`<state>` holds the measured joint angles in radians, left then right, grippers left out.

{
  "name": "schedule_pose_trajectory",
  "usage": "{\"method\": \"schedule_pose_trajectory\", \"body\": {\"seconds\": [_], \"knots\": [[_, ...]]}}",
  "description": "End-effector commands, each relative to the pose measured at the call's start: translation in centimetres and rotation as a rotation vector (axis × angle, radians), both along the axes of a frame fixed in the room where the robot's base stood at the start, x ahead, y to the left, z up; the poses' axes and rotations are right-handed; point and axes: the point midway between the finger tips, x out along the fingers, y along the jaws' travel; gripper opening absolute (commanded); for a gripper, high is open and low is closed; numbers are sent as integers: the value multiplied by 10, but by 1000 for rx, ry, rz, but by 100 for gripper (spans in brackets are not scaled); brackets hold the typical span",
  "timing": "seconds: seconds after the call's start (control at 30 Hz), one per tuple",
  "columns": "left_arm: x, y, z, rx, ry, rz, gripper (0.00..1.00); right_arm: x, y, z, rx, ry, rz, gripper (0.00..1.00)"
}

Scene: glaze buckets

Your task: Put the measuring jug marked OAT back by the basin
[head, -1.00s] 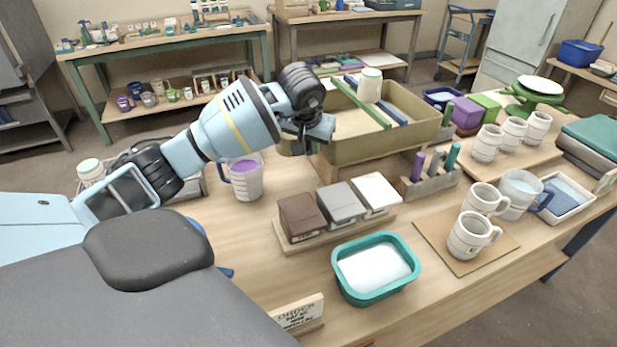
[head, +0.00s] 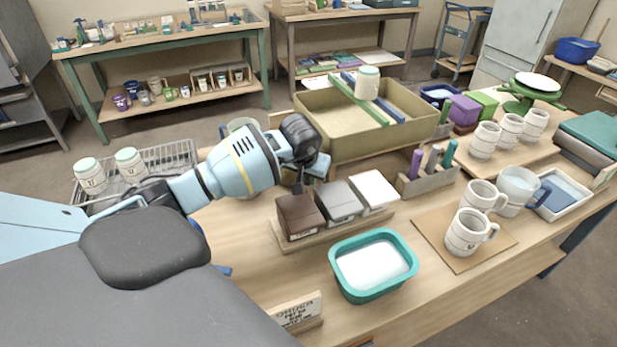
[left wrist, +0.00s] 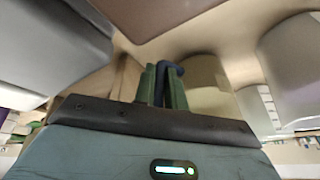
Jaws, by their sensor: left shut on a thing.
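My left gripper (head: 308,172) is low over the table, left of the large olive tub (head: 430,122). In the left wrist view its green fingers (left wrist: 162,88) are shut on a dark blue loop handle (left wrist: 171,68), like those on the measuring jugs. The held jug's body is mostly hidden in the head view, and I can read no OAT mark. A pale jug-like rim (head: 242,123) shows behind my left arm. Another clear jug with a blue handle (head: 519,186) stands at the right. A teal basin (head: 343,285) of whitish liquid stands in front. My right gripper is out of view.
Brown, grey and white blocks (head: 340,203) stand on a board right of my gripper. Mugs (head: 466,232) stand on a board at the right. A wire rack (head: 170,160) with white green-lidded jars is at the left. A small sign (head: 298,312) stands in front.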

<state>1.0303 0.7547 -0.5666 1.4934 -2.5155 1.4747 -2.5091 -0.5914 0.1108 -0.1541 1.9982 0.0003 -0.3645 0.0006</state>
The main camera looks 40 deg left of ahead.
Motion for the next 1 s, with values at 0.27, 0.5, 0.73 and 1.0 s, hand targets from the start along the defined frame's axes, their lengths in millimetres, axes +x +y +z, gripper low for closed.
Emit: {"method": "schedule_pose_trajectory", "body": {"seconds": [0.27, 0.5, 0.73, 1.0], "knots": [[1, 1, -2, 2, -5, 0, 0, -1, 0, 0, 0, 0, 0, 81], [0, 0, -6, 0, -1, 0, 23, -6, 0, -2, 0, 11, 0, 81], [0, 0, -6, 0, -1, 0, 34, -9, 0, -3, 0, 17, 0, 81], [-1, -1, 3, 1, -5, -2, 34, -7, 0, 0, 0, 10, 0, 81]]}}
